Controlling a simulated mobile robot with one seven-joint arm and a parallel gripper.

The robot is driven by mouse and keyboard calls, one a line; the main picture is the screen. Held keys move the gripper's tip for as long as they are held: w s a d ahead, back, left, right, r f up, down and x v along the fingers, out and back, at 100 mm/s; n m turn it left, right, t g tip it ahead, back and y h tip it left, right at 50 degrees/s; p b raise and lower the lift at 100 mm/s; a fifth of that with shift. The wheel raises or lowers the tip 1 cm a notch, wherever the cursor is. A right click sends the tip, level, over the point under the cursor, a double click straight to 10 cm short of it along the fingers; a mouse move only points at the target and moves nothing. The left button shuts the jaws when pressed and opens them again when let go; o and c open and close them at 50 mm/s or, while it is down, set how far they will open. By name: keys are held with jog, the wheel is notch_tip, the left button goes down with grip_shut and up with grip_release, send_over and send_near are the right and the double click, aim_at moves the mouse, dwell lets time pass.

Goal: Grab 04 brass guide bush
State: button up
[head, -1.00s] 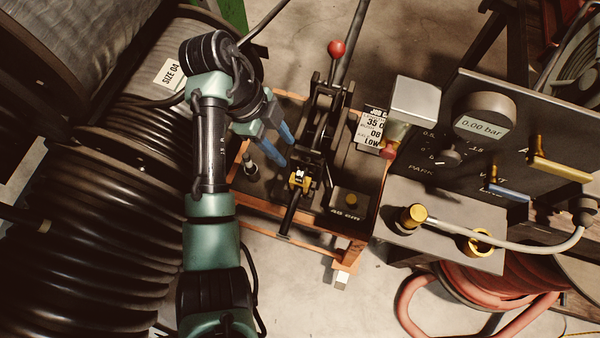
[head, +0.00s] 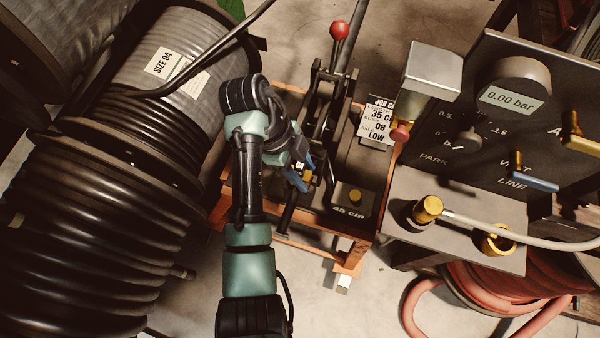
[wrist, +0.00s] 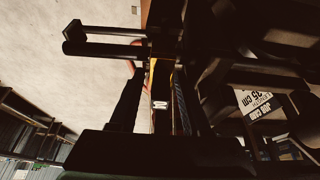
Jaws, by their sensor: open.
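The brass guide bush is a small yellow piece with a white label, sitting on the crimper's bench. In the head view only a bit of it (head: 299,167) shows, as my gripper covers most of it. In the wrist view its white label (wrist: 160,105) and a yellow edge show between my dark fingers. My gripper (head: 303,172), with blue fingers, is open and right at the bush, one finger on each side. I cannot tell whether either finger touches it. The number on the label is too small to read.
The crimper's lever with a red knob (head: 339,29) rises behind my gripper. A job card (head: 378,122) and a 45 cm block (head: 352,196) are to the right. The gauge panel (head: 480,140) stands further right. Large hose reels (head: 85,225) fill the left.

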jog(key=shift+s+d+f, duration=0.1)
jog(key=shift+d+f, duration=0.15)
jog(key=shift+f, duration=0.3)
grip_shut()
